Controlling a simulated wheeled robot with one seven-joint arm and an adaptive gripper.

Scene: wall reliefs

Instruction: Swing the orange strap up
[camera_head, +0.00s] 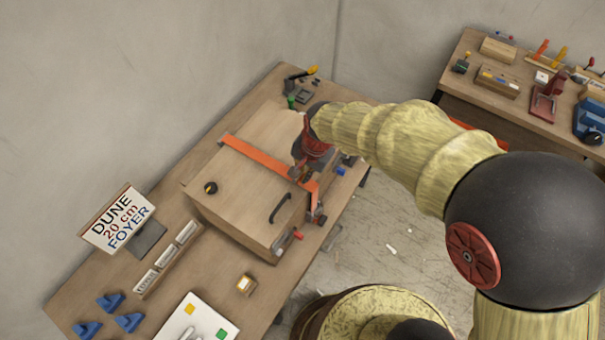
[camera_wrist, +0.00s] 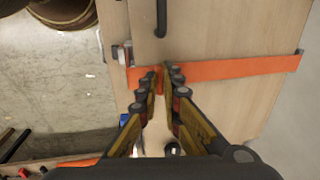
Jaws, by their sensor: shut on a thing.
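The orange strap (camera_head: 255,154) runs across the top of a wooden box (camera_head: 236,190) and bends down over its right edge. In the wrist view the strap (camera_wrist: 235,70) crosses the pale wood from the right side to a metal piece at its left end. My gripper (camera_head: 300,175) is at the strap's right part, over the box's edge. In the wrist view my gripper's fingertips (camera_wrist: 162,72) meet at the strap, shut on an orange part of it. The fingers hide the exact gripped spot.
A black handle (camera_head: 280,207) and a round black knob (camera_head: 210,188) are on the box. A sign (camera_head: 118,218), a slotted tray (camera_head: 168,256) and blue pieces (camera_head: 111,301) stand left on the bench. A second bench with tools (camera_head: 498,82) is at the back right.

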